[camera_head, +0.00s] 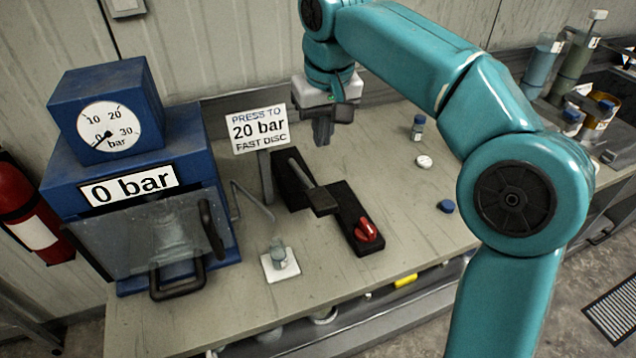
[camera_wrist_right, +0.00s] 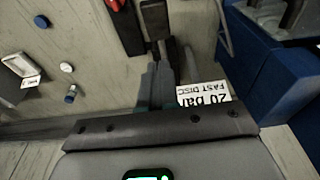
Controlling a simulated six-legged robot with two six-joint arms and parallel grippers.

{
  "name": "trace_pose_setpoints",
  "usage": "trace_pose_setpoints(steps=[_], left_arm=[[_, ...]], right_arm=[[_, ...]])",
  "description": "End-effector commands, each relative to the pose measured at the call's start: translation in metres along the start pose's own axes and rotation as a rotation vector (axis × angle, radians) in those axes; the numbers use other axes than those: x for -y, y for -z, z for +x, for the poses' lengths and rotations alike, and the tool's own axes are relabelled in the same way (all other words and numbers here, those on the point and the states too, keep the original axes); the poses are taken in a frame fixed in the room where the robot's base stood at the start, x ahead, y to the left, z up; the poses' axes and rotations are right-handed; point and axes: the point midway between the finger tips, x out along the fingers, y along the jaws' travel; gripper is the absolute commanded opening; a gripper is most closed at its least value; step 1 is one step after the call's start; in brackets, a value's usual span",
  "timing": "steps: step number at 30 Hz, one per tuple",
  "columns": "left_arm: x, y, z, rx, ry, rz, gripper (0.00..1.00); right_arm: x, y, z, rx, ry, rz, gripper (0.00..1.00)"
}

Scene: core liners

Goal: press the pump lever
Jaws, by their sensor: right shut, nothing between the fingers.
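The pump lever (camera_head: 322,200) has a grey rod and a dark flat pad and slopes down over a black base with a red knob (camera_head: 366,231). In the right wrist view the lever's pad (camera_wrist_right: 154,18) lies just past the fingertips. My right gripper (camera_head: 322,136) is shut and empty, pointing down, behind and above the lever and right of the sign. Its fingers also show in the wrist view (camera_wrist_right: 154,82). No contact with the lever is visible. A sign (camera_head: 260,129) reads "PRESS TO 20 bar FAST DISC". The gauge (camera_head: 110,128) and display read about 0 bar. My left gripper is out of view.
A blue press box (camera_head: 60,195) with a clear front shield stands at left. A small vial (camera_head: 278,252) stands on a white square in front. A capped vial (camera_head: 418,128), a white disc (camera_head: 424,161) and a blue cap (camera_head: 446,206) lie right of the base.

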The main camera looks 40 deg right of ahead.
Motion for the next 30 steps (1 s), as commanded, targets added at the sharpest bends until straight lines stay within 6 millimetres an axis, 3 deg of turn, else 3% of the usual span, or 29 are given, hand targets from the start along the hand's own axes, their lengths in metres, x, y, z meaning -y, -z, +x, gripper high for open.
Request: trace_pose_setpoints(steps=[7, 21, 30], left_arm=[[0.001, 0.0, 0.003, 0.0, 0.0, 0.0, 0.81], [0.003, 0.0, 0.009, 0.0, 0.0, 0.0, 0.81], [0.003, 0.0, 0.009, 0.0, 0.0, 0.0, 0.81]], right_arm=[[0.0, 0.0, 0.015, 0.003, -0.001, -0.001, 0.0], [0.001, -0.001, 0.11, 0.004, -0.001, 0.0, 0.0], [0.001, -0.013, 0.136, 0.0, 0.001, 0.001, 0.0]])
